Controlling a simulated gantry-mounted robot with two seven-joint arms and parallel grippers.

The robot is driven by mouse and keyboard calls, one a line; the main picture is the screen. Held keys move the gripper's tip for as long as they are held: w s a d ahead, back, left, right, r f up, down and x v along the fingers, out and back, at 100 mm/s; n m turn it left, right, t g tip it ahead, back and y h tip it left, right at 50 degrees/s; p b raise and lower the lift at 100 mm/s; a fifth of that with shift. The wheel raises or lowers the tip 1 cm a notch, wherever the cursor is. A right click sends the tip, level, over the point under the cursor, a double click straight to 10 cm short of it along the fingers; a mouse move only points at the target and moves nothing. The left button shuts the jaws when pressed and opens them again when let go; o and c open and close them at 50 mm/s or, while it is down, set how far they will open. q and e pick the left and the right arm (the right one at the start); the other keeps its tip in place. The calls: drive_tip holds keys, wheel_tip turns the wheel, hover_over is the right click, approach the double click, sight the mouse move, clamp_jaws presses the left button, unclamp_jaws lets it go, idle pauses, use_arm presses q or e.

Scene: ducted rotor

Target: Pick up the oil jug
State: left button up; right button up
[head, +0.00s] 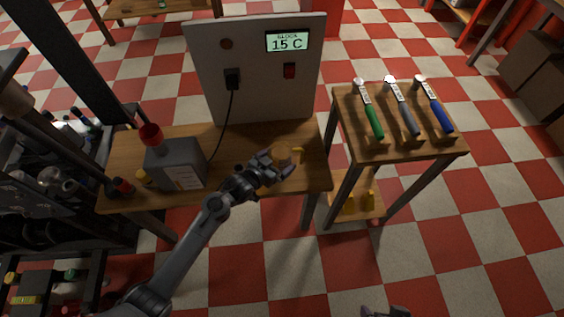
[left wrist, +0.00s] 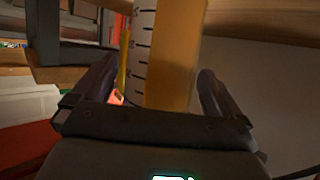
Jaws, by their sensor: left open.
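The oil jug (head: 284,153) is an amber container with a handle at its right, standing near the right end of the wooden bench. My left gripper (head: 268,168) is at its near left side and partly hides it. In the left wrist view, the jug (left wrist: 178,55) shows as an amber body with a white strip of black scale marks. The open fingers of my left gripper (left wrist: 155,88) are on either side of it; I cannot tell whether they touch it. A dark part at the bottom edge of the head view may be my right gripper (head: 386,312).
A grey can (head: 178,164) with a red top stands at the left of the bench (head: 232,140). Behind is a panel (head: 255,75) reading 15 C, with a black cable. Green, grey and blue-handled tools lie on the side table (head: 400,143) to the right.

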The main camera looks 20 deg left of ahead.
use_arm(q)
drive_tip(key=shift+x, duration=1.2)
drive_tip(key=shift+c, duration=0.5)
drive_tip(key=c, duration=1.2)
drive_tip(key=shift+r, duration=0.15)
drive_tip(key=shift+c, duration=0.2)
drive_tip(key=shift+r, duration=0.1)
